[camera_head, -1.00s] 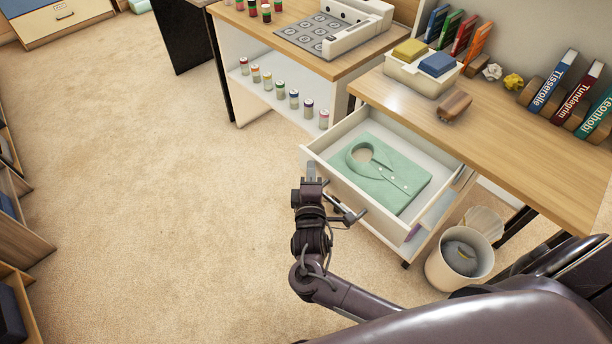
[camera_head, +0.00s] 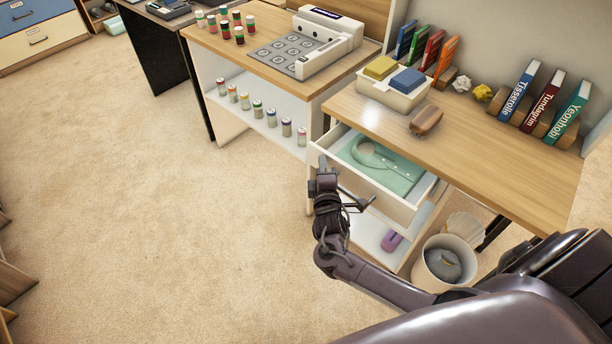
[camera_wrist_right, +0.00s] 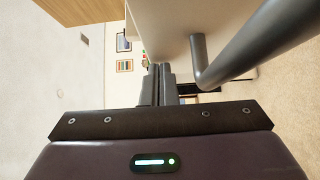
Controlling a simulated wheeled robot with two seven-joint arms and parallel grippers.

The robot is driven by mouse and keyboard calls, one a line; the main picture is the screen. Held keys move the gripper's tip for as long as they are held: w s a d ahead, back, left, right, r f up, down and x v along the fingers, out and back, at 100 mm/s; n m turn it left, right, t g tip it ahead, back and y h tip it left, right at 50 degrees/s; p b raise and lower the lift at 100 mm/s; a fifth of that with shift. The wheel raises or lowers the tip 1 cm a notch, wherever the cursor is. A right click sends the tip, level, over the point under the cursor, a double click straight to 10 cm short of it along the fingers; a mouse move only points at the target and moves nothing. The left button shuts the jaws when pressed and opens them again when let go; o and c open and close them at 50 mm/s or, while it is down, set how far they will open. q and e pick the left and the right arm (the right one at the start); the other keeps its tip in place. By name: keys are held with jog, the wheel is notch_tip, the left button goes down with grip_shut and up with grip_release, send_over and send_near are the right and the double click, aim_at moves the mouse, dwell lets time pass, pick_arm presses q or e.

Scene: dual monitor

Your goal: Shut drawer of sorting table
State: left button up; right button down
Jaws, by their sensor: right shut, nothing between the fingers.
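The white drawer (camera_head: 398,208) of the wooden-topped sorting table (camera_head: 480,142) is partly pulled out. A folded green shirt (camera_head: 385,168) lies inside it. My right gripper (camera_head: 325,166) is shut and empty at the drawer's front, near its left end. A dark bar handle (camera_head: 358,201) is on the drawer front beside the gripper. In the right wrist view the shut fingers (camera_wrist_right: 160,72) are beside the pale drawer front (camera_wrist_right: 205,18), with the grey handle (camera_wrist_right: 255,48) to their right. Whether the fingers touch the front cannot be told. My left gripper is not in view.
A white bin (camera_head: 445,262) stands on the carpet below the table's right side. A purple object (camera_head: 391,240) lies on the lower shelf. The tabletop holds a tray (camera_head: 392,95) with sponges, a brown object (camera_head: 426,120) and books (camera_head: 540,105). The carpet at left is free.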

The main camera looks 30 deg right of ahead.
aim_at(351, 147)
jog(key=w+d, duration=0.1)
jog(key=d, duration=0.2)
jog(key=w+d+b, duration=0.1)
jog(key=w+d, duration=0.1)
jog(key=d, duration=0.2)
jog(key=w+d, duration=0.1)
jog(key=d, duration=0.3)
jog(key=shift+w+d, duration=0.2)
jog(key=shift+w, duration=0.2)
jog(key=shift+w+d, duration=0.15)
jog(key=shift+d, duration=0.35)
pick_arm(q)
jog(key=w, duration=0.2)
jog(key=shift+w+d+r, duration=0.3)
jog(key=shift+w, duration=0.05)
pick_arm(e)
jog(key=shift+d+r, duration=0.1)
jog(key=shift+r, duration=0.05)
